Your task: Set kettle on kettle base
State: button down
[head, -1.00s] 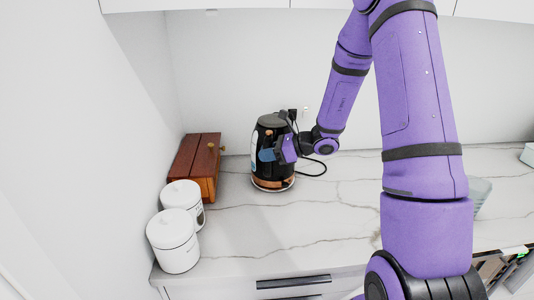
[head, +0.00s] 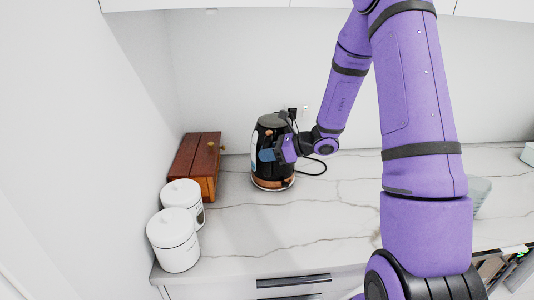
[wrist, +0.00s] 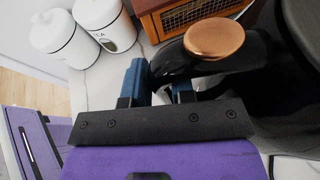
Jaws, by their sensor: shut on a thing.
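The black kettle (head: 262,138) stands upright near the back wall, with a copper band at its foot. It also shows in the wrist view as a dark body (wrist: 275,95) with a copper knob (wrist: 213,39) on its black handle (wrist: 180,58). My gripper (head: 267,155) is at the kettle's near side, shut on its handle. In the wrist view its blue fingers (wrist: 158,85) lie on either side of part of the handle. A thin rim (head: 272,189), apparently the kettle base, shows beneath the kettle. I cannot tell whether the kettle is fully seated on it.
A brown wooden box (head: 197,163) stands left of the kettle. Two white lidded canisters (head: 173,240) (head: 184,201) stand nearer the front left. A black cord (head: 316,168) runs from the wall outlet behind the kettle. The marble counter in front is clear.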

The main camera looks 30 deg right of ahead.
jog(key=shift+f, duration=0.1)
dwell(0.5)
jog(key=c, duration=0.9)
grip_release()
jog(key=shift+s+f, duration=0.1)
jog(key=v, duration=1)
jog(key=shift+s+d+r, duration=0.2)
jog(key=shift+d+r, duration=0.05)
jog(key=shift+d, duration=0.05)
